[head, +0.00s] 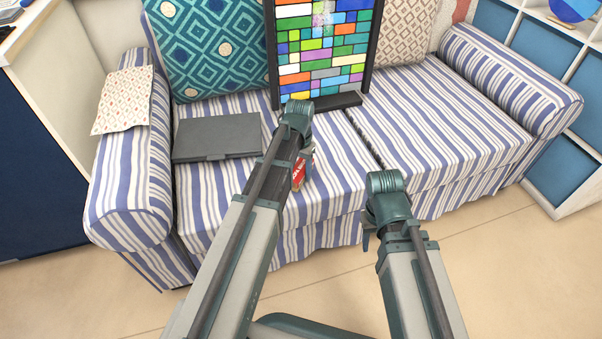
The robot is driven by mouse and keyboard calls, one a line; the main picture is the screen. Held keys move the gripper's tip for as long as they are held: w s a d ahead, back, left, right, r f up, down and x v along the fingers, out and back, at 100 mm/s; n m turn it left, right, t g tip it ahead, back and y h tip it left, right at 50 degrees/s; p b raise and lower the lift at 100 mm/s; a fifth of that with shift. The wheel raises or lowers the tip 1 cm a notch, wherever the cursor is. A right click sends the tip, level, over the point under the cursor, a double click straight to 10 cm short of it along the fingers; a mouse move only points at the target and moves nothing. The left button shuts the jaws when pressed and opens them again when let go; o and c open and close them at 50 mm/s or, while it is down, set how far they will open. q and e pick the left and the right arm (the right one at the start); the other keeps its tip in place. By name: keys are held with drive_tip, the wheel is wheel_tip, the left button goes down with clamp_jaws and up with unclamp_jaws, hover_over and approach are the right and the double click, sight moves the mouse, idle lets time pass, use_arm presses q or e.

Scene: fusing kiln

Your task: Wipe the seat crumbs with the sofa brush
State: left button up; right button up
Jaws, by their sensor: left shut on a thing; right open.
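The striped blue-and-white sofa (440,130) fills the middle of the head view. My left gripper (306,157) is over the front of its seat, left of the gap between the two seat cushions. It is shut on a small red thing with white marks (298,173), which looks like part of the sofa brush. My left arm hides most of it, and I cannot tell if it touches the seat. My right gripper (367,236) is open in front of the seat's front edge, mostly hidden by its wrist. I cannot make out any crumbs on the seat.
A dark flat case (217,137) lies on the left of the seat. A colourful glass panel in a black frame (320,50) stands on the seat against the backrest. Patterned cushions (207,45) lean behind. A cloth (124,100) covers the left armrest. The right seat is clear.

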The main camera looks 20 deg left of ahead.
sight(297, 164)
use_arm(q)
drive_tip(key=shift+w+a+f, duration=0.1)
drive_tip(key=shift+w+a, duration=0.35)
drive_tip(key=shift+w, duration=0.2)
drive_tip(key=shift+w+a, duration=0.4)
drive_tip(key=shift+w, duration=0.2)
drive_tip(key=shift+w+a, duration=0.6)
drive_tip(key=shift+w, duration=0.25)
drive_tip(key=shift+w+a, duration=0.55)
drive_tip(key=shift+w, duration=0.25)
drive_tip(key=shift+s+a, duration=0.55)
drive_tip(key=shift+a, duration=0.1)
drive_tip(key=shift+s, duration=0.1)
drive_tip(key=shift+s+d, duration=0.6)
drive_tip(key=shift+s, duration=0.2)
drive_tip(key=shift+s+d, duration=0.55)
drive_tip(key=shift+s, duration=0.2)
